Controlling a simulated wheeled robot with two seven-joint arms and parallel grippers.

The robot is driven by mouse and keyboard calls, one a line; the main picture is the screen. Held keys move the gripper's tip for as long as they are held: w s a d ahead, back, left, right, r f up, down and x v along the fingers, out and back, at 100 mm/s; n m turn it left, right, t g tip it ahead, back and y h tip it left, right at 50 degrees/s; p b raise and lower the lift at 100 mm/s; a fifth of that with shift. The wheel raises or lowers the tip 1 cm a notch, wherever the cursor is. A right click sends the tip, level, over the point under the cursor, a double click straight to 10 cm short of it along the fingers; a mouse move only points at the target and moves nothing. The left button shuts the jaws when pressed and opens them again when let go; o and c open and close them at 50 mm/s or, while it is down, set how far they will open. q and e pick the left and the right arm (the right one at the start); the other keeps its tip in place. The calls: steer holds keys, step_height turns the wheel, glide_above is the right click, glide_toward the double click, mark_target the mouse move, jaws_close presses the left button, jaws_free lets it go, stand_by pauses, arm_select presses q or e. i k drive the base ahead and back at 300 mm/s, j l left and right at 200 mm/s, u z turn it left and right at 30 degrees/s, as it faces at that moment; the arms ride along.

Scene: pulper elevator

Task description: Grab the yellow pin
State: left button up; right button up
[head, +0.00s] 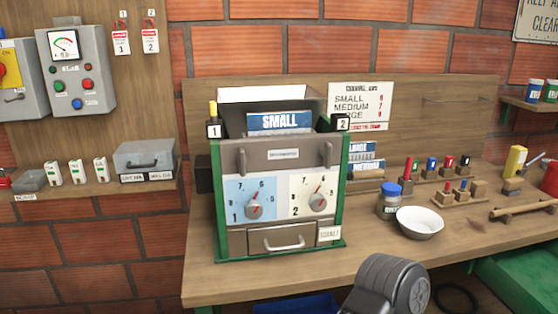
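A yellow pin (213,109) stands upright in a black block marked 1 (214,131), at the top left corner of the green-framed machine (277,156). Only its upper part shows; its lower end is hidden in the block. A matching black block marked 2 (341,123) is on the machine's right side, with no yellow pin showing in it. Neither gripper is in view. A dark grey rounded part at the bottom, right of centre, looks like a link of my arm; no fingertips show.
The machine has two dials, a drawer (283,240) and a SMALL box (279,122) on top. Right on the bench (350,262) are a blue-lidded jar (388,205), a white bowl (420,222) and a yellow container (515,160). A shelf with a grey box (146,157) is left.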

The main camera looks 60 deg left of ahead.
mark_target(212, 105)
steer(key=i+j, duration=0.35)
steer(key=i+u, duration=0.1)
steer(key=u, duration=2.7)
